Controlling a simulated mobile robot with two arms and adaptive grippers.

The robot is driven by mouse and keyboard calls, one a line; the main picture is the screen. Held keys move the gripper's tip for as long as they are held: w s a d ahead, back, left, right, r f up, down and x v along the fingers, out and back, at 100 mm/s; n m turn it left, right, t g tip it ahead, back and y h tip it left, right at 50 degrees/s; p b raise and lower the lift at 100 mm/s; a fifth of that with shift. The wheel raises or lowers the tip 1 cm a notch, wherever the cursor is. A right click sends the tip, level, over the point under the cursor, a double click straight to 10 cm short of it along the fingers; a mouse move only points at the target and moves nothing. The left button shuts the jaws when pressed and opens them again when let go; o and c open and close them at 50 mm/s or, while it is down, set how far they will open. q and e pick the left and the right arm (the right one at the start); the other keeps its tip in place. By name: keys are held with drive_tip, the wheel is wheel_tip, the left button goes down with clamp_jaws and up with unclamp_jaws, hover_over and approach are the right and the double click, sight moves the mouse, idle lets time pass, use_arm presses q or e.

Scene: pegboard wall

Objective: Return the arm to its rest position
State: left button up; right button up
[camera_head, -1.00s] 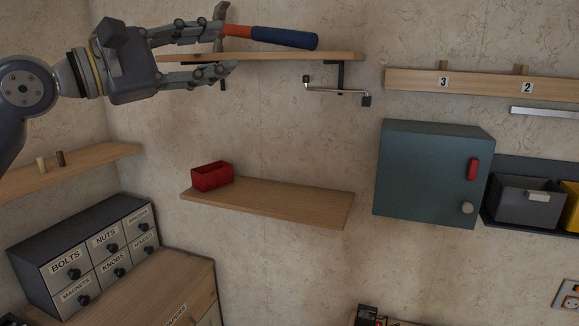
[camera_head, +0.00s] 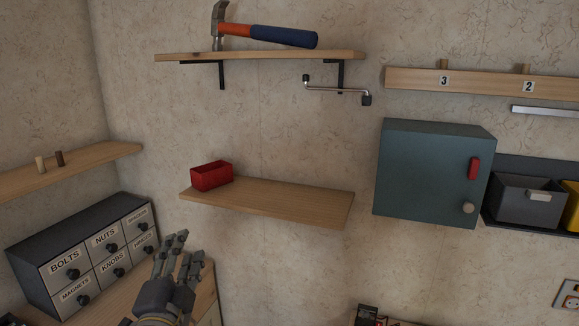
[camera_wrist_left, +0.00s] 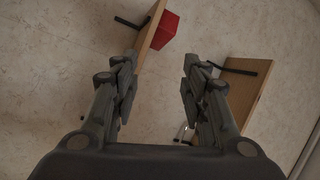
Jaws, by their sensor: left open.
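My left gripper (camera_head: 178,254) is low in the head view, in front of the wooden cabinet top and beside the labelled drawers. Its fingers point up and it is empty. In the left wrist view its two fingers (camera_wrist_left: 158,82) stand apart with only bare wall between them. A hammer (camera_head: 266,35) with an orange and blue handle lies on the upper shelf (camera_head: 345,56), clear of the gripper. My right gripper does not show in either view.
A red bin (camera_head: 211,176) stands on the lower shelf (camera_head: 290,203), above the gripper. A drawer unit (camera_head: 85,255) is to the left. A teal cabinet (camera_head: 425,175) hangs to the right. Bare wall lies between the lower shelf and the cabinet top.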

use_arm(q)
drive_tip(key=s+a+f+n+g, duration=0.1)
drive_tip(key=s+f+n+g, duration=0.15)
drive_tip(key=s+f, duration=0.4)
drive_tip(key=s+f+n+g, duration=0.2)
drive_tip(key=s+f+g, duration=0.15)
drive_tip(key=f, duration=0.55)
drive_tip(key=s+a+f+n+g, duration=0.1)
drive_tip(key=s+f+n+g, duration=0.25)
drive_tip(key=f, duration=0.35)
drive_tip(key=s+d+f+n+g+h, duration=0.1)
drive_tip(key=s+f+n+g, duration=0.15)
drive_tip(key=s+f, duration=0.5)
drive_tip(key=s+d+f+n+g, duration=0.15)
drive_tip(key=s+f+g, duration=0.25)
drive_tip(key=s, duration=0.7)
wheel_tip(320, 180, down, 25)
drive_tip(key=s+m+g, duration=0.1)
drive_tip(key=s, duration=0.1)
drive_tip(key=s+a+f+g+b, duration=0.1)
drive_tip(key=s+a+f, duration=0.2)
drive_tip(key=s+f, duration=1.3)
drive_tip(key=shift+s+f+m+g, duration=0.3)
drive_tip(key=shift+s+f, duration=0.05)
drive_tip(key=shift+f, duration=0.1)
